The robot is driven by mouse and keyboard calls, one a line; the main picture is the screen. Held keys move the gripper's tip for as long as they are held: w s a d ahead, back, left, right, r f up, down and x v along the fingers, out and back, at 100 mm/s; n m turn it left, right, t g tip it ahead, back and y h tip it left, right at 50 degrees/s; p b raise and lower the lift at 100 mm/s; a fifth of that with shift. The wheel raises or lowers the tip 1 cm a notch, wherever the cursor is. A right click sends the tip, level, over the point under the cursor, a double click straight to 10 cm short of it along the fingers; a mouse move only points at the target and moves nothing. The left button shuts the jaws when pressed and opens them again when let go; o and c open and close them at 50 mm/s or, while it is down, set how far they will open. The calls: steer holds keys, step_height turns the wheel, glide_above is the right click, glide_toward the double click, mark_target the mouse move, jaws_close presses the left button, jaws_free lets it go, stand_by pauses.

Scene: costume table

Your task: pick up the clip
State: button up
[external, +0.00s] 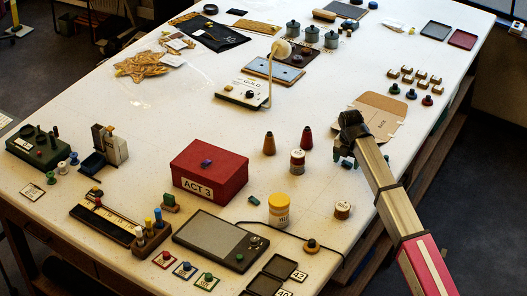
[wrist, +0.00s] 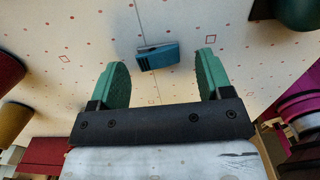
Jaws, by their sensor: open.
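The clip (wrist: 158,56) is a small teal-blue block with a dark end, lying on the pale speckled table. In the wrist view it sits just beyond the fingertips, between their lines and apart from both. My gripper (wrist: 160,78) is open and empty, with two green rounded finger pads. In the external view my gripper (external: 345,160) is at the right of the table, near the brown cardboard envelope. A small teal piece (external: 254,200) lies near the red box; I cannot tell whether it is the clip.
Two cones, orange-brown (external: 269,144) and dark red (external: 307,138), stand left of my gripper. A jar (external: 297,162), a yellow tub (external: 279,210) and the red ACT 3 box (external: 209,170) stand nearby. The cardboard envelope (external: 380,112) lies behind. Bare table (wrist: 215,20) surrounds the clip.

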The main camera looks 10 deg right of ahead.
steer(key=shift+f, duration=0.35)
steer(key=c, duration=1)
steer(key=shift+r, duration=0.1)
